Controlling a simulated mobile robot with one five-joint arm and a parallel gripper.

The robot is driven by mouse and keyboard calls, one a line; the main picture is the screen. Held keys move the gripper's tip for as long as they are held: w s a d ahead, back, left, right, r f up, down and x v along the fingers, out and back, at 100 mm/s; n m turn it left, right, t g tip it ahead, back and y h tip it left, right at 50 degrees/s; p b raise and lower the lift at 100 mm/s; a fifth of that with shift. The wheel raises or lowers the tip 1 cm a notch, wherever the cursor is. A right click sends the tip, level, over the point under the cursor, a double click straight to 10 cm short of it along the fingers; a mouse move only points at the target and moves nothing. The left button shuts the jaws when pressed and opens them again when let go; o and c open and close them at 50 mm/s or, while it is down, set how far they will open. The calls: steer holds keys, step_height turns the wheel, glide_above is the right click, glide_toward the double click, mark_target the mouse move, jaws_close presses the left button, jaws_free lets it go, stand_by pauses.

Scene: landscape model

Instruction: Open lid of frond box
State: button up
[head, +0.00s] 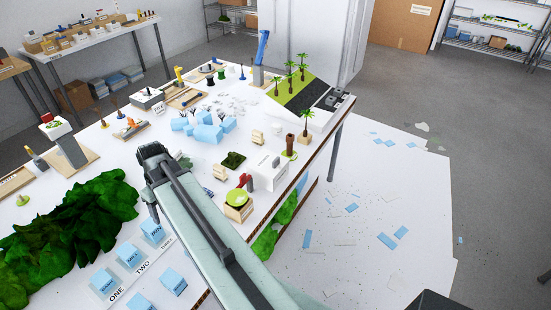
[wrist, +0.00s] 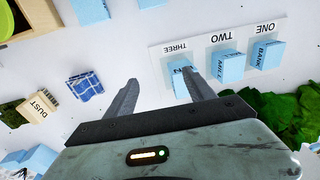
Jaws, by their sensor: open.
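I cannot read any label that says frond. A white lidded box (head: 270,170) with small unreadable print stands near the table's right edge in the head view, and looks shut. A wooden box (head: 238,211) with a round green top sits in front of it. My gripper (head: 152,152) is over the table, left of both boxes. In the wrist view my gripper (wrist: 162,92) is open, with nothing between its fingers. A blue block (wrist: 182,84) shows by its right finger.
The white table (head: 195,163) is crowded. A wooden block marked DUST (wrist: 40,106) and a blue patterned piece (wrist: 84,86) lie at left in the wrist view. Green foliage (head: 70,228) covers the table's left front. Labelled blue blocks (head: 131,254) stand at the front. Palm trees (head: 290,72) stand behind.

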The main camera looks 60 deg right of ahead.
steer(key=s+d+r+t+p, duration=0.1)
steer(key=s+d, duration=0.1)
steer(key=d, duration=0.7)
steer(key=s+d+r, duration=0.2)
steer(key=d, duration=0.7)
steer(key=t+h+p, duration=0.1)
steer(key=t+p, duration=0.1)
steer(key=t, duration=0.1)
glide_toward(276, 159)
steer(key=x, duration=0.2)
steer(key=b+x, duration=0.6)
steer(key=x, duration=0.1)
steer(key=shift+s+f, duration=0.1)
steer(key=shift+f, duration=0.1)
steer(key=shift+w+f+g+b, duration=0.3)
steer(key=shift+f+b, duration=0.1)
steer(key=shift+b, duration=0.2)
steer(key=shift+r, duration=0.1)
